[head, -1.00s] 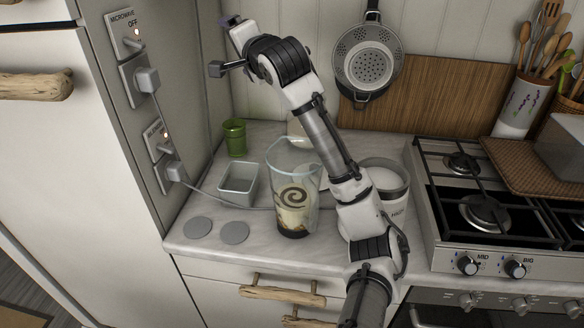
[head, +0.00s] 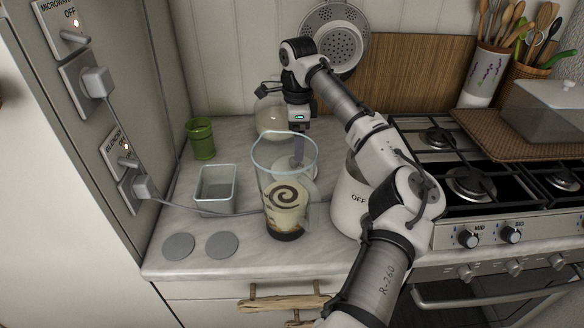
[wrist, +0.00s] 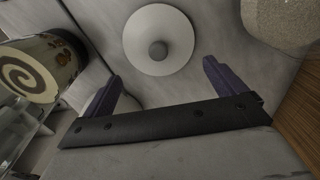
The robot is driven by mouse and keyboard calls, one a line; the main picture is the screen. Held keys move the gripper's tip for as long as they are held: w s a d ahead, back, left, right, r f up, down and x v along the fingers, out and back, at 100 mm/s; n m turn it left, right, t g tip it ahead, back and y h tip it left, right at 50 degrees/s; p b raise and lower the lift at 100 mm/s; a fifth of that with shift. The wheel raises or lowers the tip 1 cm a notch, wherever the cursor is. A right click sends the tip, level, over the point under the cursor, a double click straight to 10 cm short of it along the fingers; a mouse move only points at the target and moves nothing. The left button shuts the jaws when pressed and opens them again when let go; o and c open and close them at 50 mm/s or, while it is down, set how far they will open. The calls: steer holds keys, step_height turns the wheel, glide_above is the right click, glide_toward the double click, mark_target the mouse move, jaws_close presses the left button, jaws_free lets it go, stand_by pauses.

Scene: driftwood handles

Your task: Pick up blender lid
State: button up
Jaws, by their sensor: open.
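The blender lid, a white round disc with a grey knob (wrist: 158,50), lies flat on the counter in the wrist view, ahead of my fingertips. In the head view it is partly hidden behind the glass blender jar (head: 284,200), which has a dark swirl and layered contents. My gripper (wrist: 161,78) is open and empty, its two purple fingers spread wide with the lid beyond the gap between them. In the head view my gripper (head: 299,160) points down just behind the jar's rim. I cannot tell its exact height above the lid.
A grey square tin (head: 216,188), a green cup (head: 201,138) and two grey discs (head: 179,246) are left of the jar. A pale rounded vessel (head: 270,118) stands behind my gripper. A white appliance (head: 349,200) and the stove (head: 470,205) are to the right.

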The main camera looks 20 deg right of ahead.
steer(key=shift+a+f+p, duration=0.2)
steer(key=shift+f+p, duration=0.45)
steer(key=shift+f, duration=1.2)
steer(key=shift+a+f+p, duration=0.15)
steer(key=shift+f+p, duration=0.45)
steer(key=shift+f, duration=1.25)
steer(key=shift+s, duration=0.1)
steer(key=c, duration=2)
